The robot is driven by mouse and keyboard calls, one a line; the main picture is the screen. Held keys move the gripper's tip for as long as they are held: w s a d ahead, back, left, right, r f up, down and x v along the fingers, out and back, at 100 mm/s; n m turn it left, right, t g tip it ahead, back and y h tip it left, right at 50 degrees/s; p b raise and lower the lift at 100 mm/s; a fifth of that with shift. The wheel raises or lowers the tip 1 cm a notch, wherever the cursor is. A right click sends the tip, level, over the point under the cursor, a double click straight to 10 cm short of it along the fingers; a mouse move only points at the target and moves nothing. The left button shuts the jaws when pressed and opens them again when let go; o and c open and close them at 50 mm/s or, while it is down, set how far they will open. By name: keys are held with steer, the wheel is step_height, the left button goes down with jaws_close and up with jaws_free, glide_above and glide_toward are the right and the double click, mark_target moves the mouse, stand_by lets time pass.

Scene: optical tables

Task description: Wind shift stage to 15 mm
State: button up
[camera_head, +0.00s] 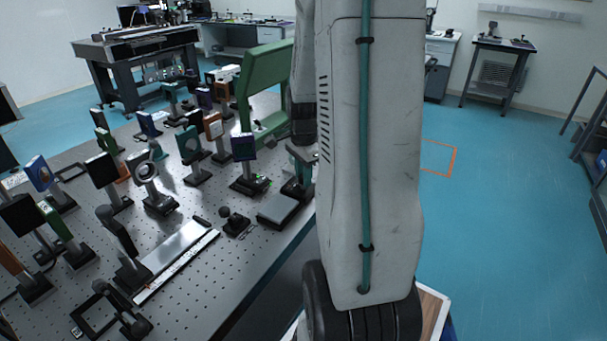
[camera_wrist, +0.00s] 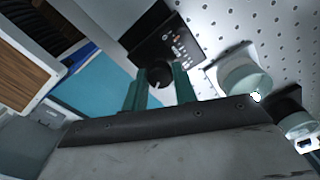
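In the wrist view a black panel (camera_wrist: 166,40) with small white markings lies at the edge of the perforated table. A round black knob (camera_wrist: 159,73) with a pale mark stands at its near end; I take these as the shift stage, but no millimetre value is readable. My gripper (camera_wrist: 160,85) is open, its two green fingers apart, with the knob in view between the fingertips. I cannot tell whether they touch it. In the head view my arm covers much of the table's right edge, and I cannot make out the knob there.
The optical table (camera_head: 255,265) carries several post-mounted optics left of my arm. A green frame (camera_head: 262,85) stands close behind, and a long scaled rail (camera_head: 178,260) lies in front. In the wrist view a pale cylinder (camera_wrist: 242,78) stands right of the fingers. Blue floor is open at right.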

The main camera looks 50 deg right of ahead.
steer(key=o, duration=0.4)
step_height(320, 180, up, 8)
steer(key=shift+f, duration=0.1)
stand_by(0.8)
